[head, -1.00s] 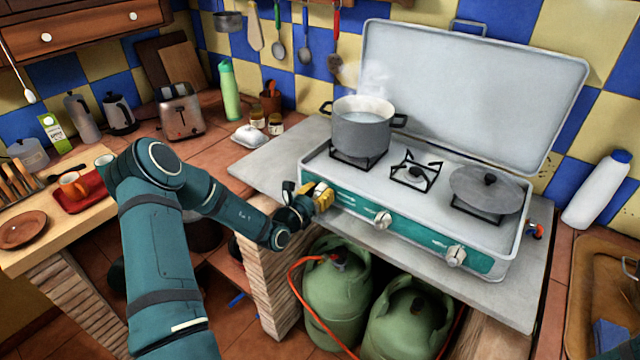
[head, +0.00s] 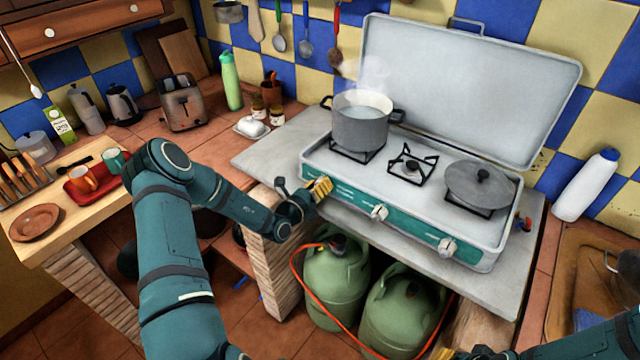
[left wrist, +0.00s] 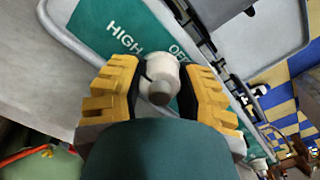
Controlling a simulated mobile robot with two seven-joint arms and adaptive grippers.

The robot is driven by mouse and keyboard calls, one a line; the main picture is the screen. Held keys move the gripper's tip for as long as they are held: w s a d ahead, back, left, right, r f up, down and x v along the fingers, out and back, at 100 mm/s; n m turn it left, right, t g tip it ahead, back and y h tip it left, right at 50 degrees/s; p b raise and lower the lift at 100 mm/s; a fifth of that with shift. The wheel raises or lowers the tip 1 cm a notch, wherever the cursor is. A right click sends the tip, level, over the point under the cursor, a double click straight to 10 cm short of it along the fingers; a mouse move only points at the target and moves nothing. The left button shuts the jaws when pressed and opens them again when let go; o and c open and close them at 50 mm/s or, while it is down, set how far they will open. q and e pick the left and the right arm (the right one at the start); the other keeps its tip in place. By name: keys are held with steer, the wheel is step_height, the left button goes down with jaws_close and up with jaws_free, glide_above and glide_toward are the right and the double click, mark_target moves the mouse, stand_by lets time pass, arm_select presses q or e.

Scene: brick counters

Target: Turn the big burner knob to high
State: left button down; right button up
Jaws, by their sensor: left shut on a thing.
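The camping stove (head: 420,215) stands open on the grey slab, with a teal front panel. The leftmost knob, white, shows in the left wrist view (left wrist: 161,72) between the yellow fingers of my left gripper (left wrist: 163,90), beside the printed words HIGH and OFF. My left gripper (head: 318,189) is shut on this knob at the panel's left end and hides it in the head view. The knob's pointer setting cannot be read. Two more knobs, middle (head: 379,212) and right (head: 447,247), are free. A yellow tip of my right gripper (head: 441,352) shows at the bottom edge, mostly cut off.
A steaming pot (head: 361,122) stands on the left burner; a lidded pan (head: 480,186) is on the right one. Green gas bottles (head: 335,277) with an orange hose stand under the slab (head: 268,160).

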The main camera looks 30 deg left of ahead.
arm_select(q)
steer(key=shift+w+r, duration=0.1)
steer(key=shift+r, duration=0.05)
steer(key=c, duration=0.5)
jaws_free()
steer(key=shift+c, duration=0.2)
